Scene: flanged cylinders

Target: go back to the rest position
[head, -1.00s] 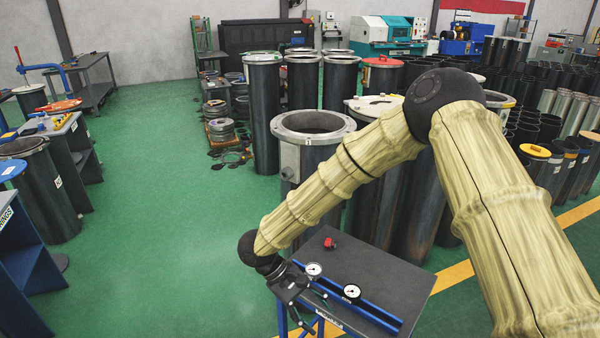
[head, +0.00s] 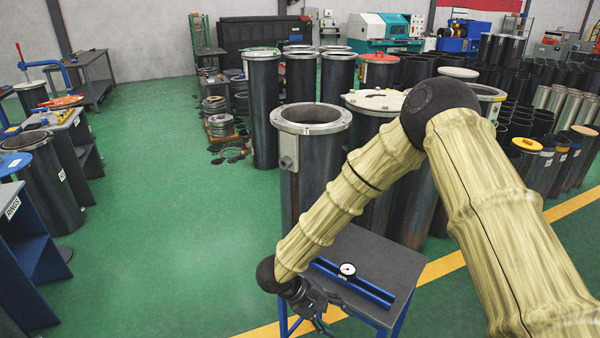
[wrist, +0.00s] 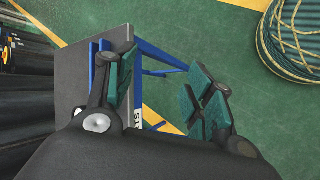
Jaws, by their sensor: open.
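My gripper (head: 308,300) is at the lower middle of the head view, by the near left side of a small table. In the wrist view my gripper (wrist: 163,92) has its two teal-padded fingers wide apart, with nothing between them. Past the fingers are green floor and part of the table's blue frame. My bent arm reaches from the right side of the head view down to the gripper and covers part of the table.
The grey-topped table (head: 380,262) carries a blue rail (head: 367,290) and a dial gauge (head: 347,270). An open flanged cylinder (head: 318,165) stands close behind my forearm. Green floor is free at left.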

